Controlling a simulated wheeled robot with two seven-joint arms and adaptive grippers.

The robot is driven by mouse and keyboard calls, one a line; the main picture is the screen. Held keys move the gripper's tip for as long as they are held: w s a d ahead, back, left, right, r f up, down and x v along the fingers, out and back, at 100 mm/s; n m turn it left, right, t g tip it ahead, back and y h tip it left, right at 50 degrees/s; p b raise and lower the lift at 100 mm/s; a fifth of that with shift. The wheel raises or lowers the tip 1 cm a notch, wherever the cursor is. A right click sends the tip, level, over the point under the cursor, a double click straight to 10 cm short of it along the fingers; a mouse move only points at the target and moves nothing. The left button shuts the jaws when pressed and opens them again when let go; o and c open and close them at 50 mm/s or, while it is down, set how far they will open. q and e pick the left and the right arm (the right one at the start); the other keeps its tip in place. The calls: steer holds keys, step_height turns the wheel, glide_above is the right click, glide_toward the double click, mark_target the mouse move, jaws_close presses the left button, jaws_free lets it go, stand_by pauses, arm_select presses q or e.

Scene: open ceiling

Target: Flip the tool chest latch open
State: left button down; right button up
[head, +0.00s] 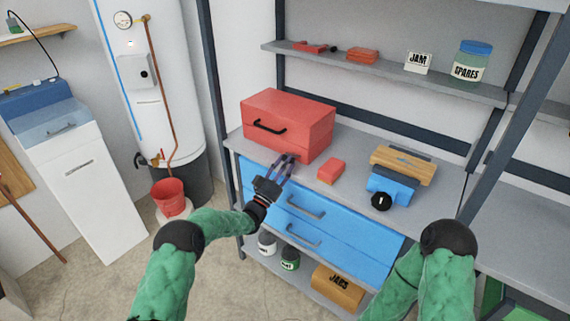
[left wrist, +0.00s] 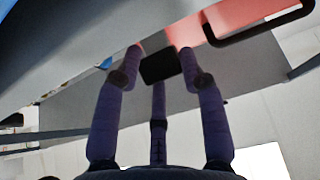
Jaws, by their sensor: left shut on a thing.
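The red tool chest (head: 290,122) stands on the grey workbench top, with a black handle (head: 270,127) on its front. My left gripper (head: 286,160) is at the chest's lower front edge. In the left wrist view its purple fingers close around a small dark latch (left wrist: 160,67) on the red chest (left wrist: 170,38). The chest's black handle (left wrist: 262,28) shows at the upper right there. The fingers hide the latch in the head view. My right arm enters at the lower right of the head view, but its gripper does not show.
A red block (head: 331,170) lies just right of the chest. A blue vise-like tool with a wooden piece (head: 403,163) stands further right. Blue drawers (head: 320,218) are below the bench top. A shelf (head: 390,75) with jars and small items runs above.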

arm_select(q)
steer(key=shift+w, duration=0.1)
stand_by(0.3)
steer(key=c, duration=0.8)
jaws_free()
steer(key=shift+o, duration=0.2)
steer(key=shift+f, duration=0.1)
steer(key=shift+d, duration=0.1)
